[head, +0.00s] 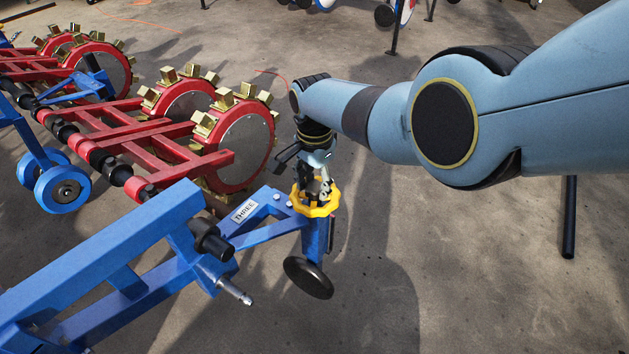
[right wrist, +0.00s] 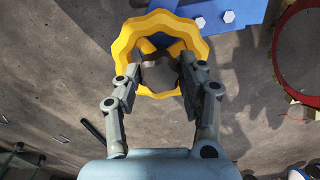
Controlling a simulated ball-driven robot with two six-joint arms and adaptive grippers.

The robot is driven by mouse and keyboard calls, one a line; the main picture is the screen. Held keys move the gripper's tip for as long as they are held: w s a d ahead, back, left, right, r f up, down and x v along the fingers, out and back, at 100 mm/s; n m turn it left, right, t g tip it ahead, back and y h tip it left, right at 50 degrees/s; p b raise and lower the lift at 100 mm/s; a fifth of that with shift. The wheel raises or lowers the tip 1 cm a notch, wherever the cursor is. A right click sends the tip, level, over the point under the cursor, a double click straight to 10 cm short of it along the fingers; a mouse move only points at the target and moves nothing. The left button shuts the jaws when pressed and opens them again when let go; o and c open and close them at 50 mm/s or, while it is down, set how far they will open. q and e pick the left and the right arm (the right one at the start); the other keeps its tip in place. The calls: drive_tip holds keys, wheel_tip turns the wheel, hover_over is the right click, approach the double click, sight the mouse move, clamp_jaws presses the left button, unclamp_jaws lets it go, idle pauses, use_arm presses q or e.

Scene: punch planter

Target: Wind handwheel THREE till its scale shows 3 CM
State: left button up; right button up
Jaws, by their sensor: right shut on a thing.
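The yellow handwheel (head: 317,211) lies roughly flat on top of a blue post at the end of a blue frame arm. A white plate reading THREE (head: 244,212) is fixed on that arm beside it. My right gripper (head: 318,189) reaches down onto the wheel from above. In the right wrist view, the lobed yellow rim (right wrist: 158,22) surrounds my right gripper (right wrist: 160,72); its two fingers are shut on the wheel's grey hub, one at each side. No scale reading is legible in either view. My left gripper is not in view.
A small dark wheel (head: 308,278) hangs below the blue post. Red planter wheels with brass-coloured blocks (head: 241,147) stand close behind, left of my right wrist. Blue beams (head: 110,255) fill the lower left. The concrete floor (head: 480,270) at the right is mostly clear.

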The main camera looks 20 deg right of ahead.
drive_tip(key=n, duration=1.2)
drive_tip(key=shift+n+p, duration=0.35)
drive_tip(key=shift+n, duration=0.05)
drive_tip(key=n, duration=0.5)
drive_tip(key=shift+d, duration=0.1)
drive_tip(key=n, duration=0.6)
drive_tip(key=shift+n, duration=0.4)
drive_tip(key=n, duration=1.1)
drive_tip(key=shift+w+n, duration=0.1)
drive_tip(key=shift+n, duration=0.3)
drive_tip(key=n, duration=1.1)
drive_tip(key=shift+n, duration=0.4)
